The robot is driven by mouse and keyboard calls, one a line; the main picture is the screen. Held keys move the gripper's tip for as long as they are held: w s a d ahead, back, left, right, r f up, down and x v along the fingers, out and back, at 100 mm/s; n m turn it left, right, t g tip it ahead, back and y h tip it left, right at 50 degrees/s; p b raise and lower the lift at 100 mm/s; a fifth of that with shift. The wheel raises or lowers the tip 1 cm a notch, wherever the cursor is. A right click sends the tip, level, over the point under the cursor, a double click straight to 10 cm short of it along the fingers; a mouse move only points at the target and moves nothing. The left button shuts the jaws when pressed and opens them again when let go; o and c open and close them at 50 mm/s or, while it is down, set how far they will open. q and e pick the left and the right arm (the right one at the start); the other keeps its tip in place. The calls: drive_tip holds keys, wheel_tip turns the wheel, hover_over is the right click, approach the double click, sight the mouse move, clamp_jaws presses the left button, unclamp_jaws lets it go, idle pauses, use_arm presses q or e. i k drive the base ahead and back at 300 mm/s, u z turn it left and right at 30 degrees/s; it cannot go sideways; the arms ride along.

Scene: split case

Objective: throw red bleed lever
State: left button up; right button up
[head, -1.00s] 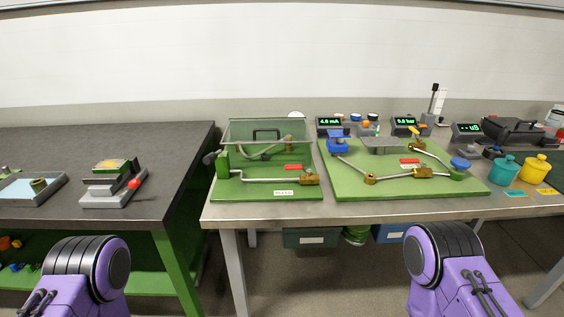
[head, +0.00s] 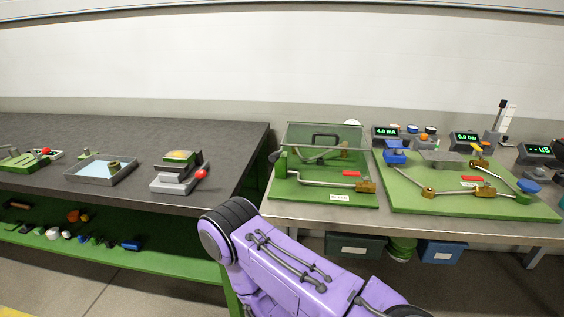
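A red lever handle (head: 351,173) lies flat by the brass valve (head: 366,186) at the right end of a pipe on the left green board (head: 310,196). A small white label (head: 339,197), too small to read surely, sits in front of that pipe. A second red handle (head: 471,179) lies by a brass valve (head: 484,191) on the right green board (head: 405,190). Neither of my grippers is in view; only a purple link of one of my arms shows, in front of the benches.
A clear cover with a dark handle (head: 325,137) stands at the back of the left board. A grey device with a red knob (head: 201,174) and a metal tray (head: 100,170) stand on the dark bench (head: 225,150). Displays (head: 386,131) line the back right. Bins (head: 355,246) hang below.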

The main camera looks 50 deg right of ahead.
sight(345, 173)
drive_tip(key=u, duration=0.35)
drive_tip(key=k, duration=0.7)
drive_tip(key=z, duration=1.3)
